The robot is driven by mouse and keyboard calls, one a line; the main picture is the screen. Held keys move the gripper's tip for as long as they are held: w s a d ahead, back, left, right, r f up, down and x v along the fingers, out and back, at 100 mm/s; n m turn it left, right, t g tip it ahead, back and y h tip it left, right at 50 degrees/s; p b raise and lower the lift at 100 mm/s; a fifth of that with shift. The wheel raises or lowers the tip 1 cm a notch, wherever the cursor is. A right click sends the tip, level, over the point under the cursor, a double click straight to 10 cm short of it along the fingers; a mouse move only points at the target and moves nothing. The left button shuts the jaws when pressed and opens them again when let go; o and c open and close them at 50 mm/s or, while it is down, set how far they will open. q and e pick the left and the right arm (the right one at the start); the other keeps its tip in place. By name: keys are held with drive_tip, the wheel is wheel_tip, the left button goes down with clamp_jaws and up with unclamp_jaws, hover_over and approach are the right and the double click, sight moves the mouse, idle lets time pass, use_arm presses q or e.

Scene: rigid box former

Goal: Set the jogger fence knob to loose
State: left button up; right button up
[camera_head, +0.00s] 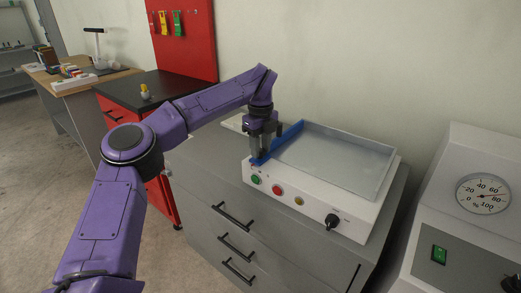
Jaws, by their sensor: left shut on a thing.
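The jogger is a white machine with a shallow pale tray (335,158) on top, standing on a grey cabinet. A blue fence (284,141) runs along the tray's left side. My left gripper (260,152) points down at the near end of the fence. It is shut on the fence knob there, which is mostly hidden between the fingers. I cannot read the knob's setting. My right gripper is not in view.
The jogger's front panel has green (256,179), red (277,190) and yellow (299,201) buttons and a black dial (332,220). A white machine with a gauge (482,194) stands at the right. A red cabinet with a black top (135,92) stands behind my arm.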

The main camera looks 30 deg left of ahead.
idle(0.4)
use_arm(q)
drive_tip(key=o, duration=1)
drive_tip(key=shift+o, duration=0.2)
drive_tip(key=shift+r, duration=0.1)
